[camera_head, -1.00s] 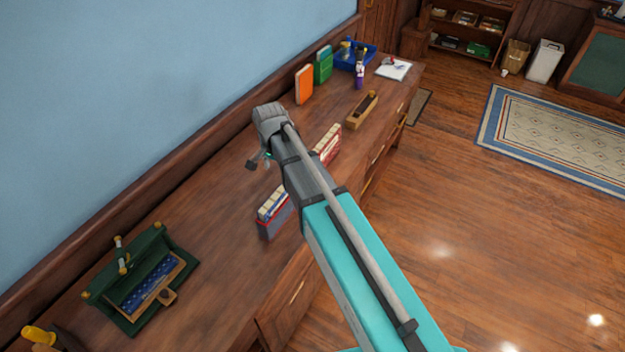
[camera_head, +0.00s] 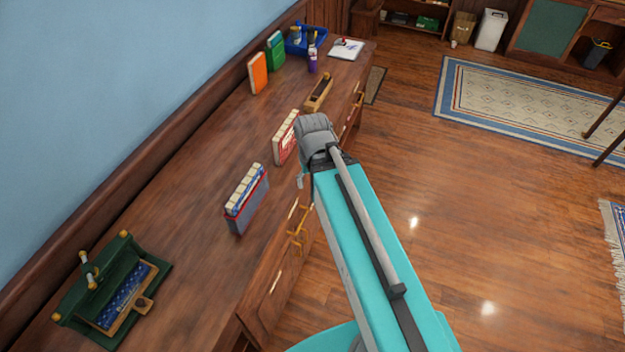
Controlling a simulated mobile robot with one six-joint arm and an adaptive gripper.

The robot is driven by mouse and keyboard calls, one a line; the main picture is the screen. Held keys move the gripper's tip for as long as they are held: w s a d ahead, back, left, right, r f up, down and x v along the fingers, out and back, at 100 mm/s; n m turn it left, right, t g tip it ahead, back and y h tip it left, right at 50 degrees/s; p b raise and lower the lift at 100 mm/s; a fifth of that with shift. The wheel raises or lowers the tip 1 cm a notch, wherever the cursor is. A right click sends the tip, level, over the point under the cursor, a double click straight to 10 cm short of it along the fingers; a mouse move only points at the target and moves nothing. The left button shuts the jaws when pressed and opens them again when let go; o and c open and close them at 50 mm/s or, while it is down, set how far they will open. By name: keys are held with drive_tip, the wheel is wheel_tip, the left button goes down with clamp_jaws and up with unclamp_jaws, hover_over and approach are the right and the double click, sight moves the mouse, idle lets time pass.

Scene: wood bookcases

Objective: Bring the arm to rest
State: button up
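My arm (camera_head: 365,235) is a teal link with a grey wrist, reaching up from the bottom right. Its grey wrist end (camera_head: 315,130) lies, in the picture, by the front edge of the long wooden desk (camera_head: 170,200), just right of a red and cream boxed book set. My gripper's fingers do not show clearly; they are hidden behind the wrist and arm. I cannot tell whether anything is held.
On the desk stand a blue boxed book set (camera_head: 247,200), a red boxed set (camera_head: 285,140), a green case (camera_head: 110,290), a wooden tray (camera_head: 319,93), an orange book (camera_head: 257,73), a green book (camera_head: 276,52) and a blue bin (camera_head: 306,41). Open floor (camera_head: 470,210) lies right.

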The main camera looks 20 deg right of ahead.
idle(0.3)
drive_tip(key=shift+f+b, duration=1.3)
drive_tip(key=shift+b, duration=0.05)
idle(0.4)
